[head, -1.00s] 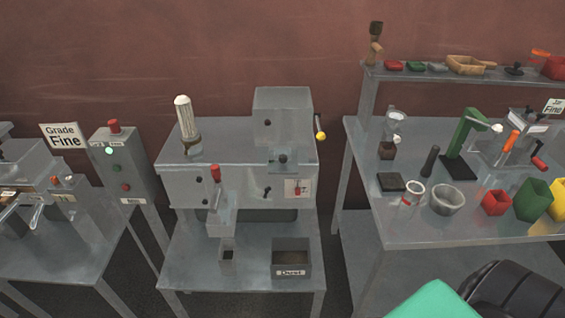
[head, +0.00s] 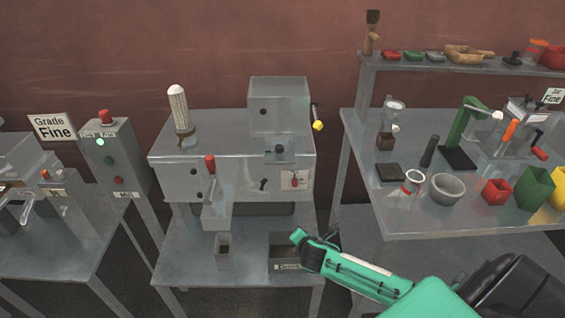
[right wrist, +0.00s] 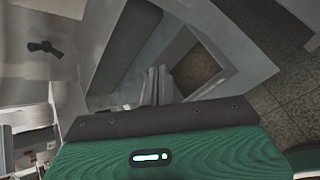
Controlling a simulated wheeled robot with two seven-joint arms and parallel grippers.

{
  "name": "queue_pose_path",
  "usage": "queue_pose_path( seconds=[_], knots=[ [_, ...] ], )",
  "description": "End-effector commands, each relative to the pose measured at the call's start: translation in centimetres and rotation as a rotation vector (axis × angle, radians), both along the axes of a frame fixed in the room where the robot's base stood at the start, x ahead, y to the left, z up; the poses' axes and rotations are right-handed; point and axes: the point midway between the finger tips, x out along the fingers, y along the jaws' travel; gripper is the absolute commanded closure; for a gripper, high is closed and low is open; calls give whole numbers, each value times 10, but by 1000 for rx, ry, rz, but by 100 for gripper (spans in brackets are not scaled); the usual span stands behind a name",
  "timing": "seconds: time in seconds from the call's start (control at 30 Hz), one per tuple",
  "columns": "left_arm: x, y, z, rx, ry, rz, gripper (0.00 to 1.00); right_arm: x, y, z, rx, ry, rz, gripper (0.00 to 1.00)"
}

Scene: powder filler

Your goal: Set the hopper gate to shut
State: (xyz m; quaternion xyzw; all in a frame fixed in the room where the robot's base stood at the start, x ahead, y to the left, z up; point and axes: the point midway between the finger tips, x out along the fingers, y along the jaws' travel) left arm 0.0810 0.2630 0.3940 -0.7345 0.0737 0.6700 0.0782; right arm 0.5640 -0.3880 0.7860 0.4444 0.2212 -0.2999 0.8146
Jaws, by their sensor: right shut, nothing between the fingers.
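The grey powder filler (head: 240,145) stands on the middle bench. A red-knobbed lever (head: 210,165) rises upright at its front left above a spout. A yellow-tipped crank (head: 318,125) sits on the right side of the upper box. A small black knob (head: 264,184) is on the front face; a dark knob (right wrist: 45,47) shows in the right wrist view. I cannot tell which control works the hopper gate. My right gripper (right wrist: 157,88) is shut and empty, close to the dust box and touching no control that I can see. My left gripper is out of view.
The dust box (head: 284,267) sits on the lower shelf, partly behind my right arm; its open top (right wrist: 220,45) shows in the wrist view. A small open cup (head: 223,252) stands left of it. The right bench (head: 400,225) holds jars, bins and a green stand.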

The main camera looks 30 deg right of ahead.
Motion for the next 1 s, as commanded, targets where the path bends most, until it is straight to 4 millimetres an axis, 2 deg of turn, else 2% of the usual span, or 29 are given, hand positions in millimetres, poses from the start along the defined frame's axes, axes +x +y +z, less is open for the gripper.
queue_pose_path(
  seconds=[0.03, 0.1, 0.2, 0.3, 0.4, 0.5, 0.67, 1.0],
  knots=[
    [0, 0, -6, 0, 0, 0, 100, 16, 1, 40, -108, -37, 75, 100],
    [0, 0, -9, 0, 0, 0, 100, 28, 5, 92, -270, -71, 171, 100],
    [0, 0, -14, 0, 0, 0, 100, 34, 12, 159, -498, -110, 282, 100],
    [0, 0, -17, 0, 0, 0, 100, 32, 19, 211, -686, -136, 355, 100],
    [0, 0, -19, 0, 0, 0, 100, 26, 24, 244, -816, -146, 395, 100],
    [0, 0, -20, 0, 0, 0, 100, 23, 27, 261, -883, -150, 415, 100],
    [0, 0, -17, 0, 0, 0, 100, 30, 25, 266, -905, -150, 419, 100],
    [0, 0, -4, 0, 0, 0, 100, 82, 7, 256, -900, -150, 416, 100]
  ],
)
